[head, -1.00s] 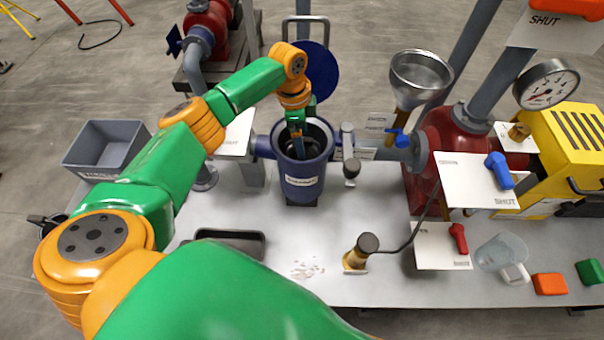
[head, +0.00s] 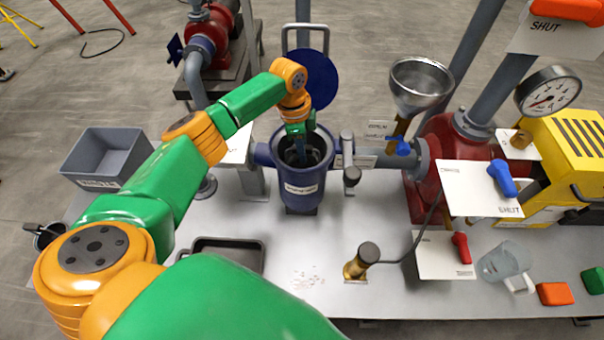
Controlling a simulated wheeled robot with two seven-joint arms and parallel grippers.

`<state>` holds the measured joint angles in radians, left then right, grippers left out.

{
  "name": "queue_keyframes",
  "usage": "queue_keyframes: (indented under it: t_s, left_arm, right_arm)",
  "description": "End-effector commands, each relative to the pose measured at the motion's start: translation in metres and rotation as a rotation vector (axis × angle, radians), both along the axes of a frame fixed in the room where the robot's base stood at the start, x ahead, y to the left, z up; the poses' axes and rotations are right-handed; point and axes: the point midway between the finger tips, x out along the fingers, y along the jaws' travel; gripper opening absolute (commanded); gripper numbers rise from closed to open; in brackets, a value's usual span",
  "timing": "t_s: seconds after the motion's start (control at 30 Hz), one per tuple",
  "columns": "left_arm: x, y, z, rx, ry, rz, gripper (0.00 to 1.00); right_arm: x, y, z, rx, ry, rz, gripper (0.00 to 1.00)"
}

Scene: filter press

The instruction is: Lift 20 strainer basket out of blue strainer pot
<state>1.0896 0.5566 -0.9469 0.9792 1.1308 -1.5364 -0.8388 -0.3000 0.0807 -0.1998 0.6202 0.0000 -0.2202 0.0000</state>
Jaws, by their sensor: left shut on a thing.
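The blue strainer pot (head: 300,185) stands upright at the back middle of the table, with its mouth open and a label on its front. Its round blue lid (head: 316,80) is swung up behind it. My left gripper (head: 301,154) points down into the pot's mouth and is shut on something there. The strainer basket (head: 290,156) shows only as a dark shape inside the mouth, mostly hidden by the gripper and the pot wall. My right gripper is not in view.
A grey bin (head: 100,160) stands at the left. A dark tray (head: 228,250) lies in front of the pot. A brass-based knob (head: 362,260), a clear jug (head: 505,262) and a metal funnel (head: 420,82) are to the right. Pipes flank the pot.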

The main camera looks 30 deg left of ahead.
Motion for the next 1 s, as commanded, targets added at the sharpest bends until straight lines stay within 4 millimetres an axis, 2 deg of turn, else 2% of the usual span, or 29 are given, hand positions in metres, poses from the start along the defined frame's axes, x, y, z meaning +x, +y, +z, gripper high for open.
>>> queue_keyframes:
  t_s: [0.13,0.2,0.27,0.4,0.5,0.7,1.0]
  left_arm:
    - [0.000,0.000,0.002,0.000,0.000,0.000,0.00]
    - [0.000,0.000,0.013,-0.001,0.000,0.000,0.00]
    - [0.000,-0.001,0.030,-0.001,-0.001,-0.001,0.00]
    - [0.000,-0.001,0.081,0.000,-0.002,-0.002,0.00]
    - [0.000,-0.001,0.110,-0.001,-0.002,-0.001,0.00]
    - [0.000,0.000,0.126,0.000,-0.002,-0.001,0.00]
    - [0.000,0.000,0.168,0.000,-0.003,0.000,0.00]
  right_arm:
    - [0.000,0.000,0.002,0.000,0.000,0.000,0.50]
    - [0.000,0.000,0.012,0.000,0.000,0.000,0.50]
    - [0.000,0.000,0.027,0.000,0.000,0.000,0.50]
    - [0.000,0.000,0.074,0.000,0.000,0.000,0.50]
    - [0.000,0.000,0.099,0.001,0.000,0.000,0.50]
    - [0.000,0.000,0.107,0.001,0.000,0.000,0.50]
    - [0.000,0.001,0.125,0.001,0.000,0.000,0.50]
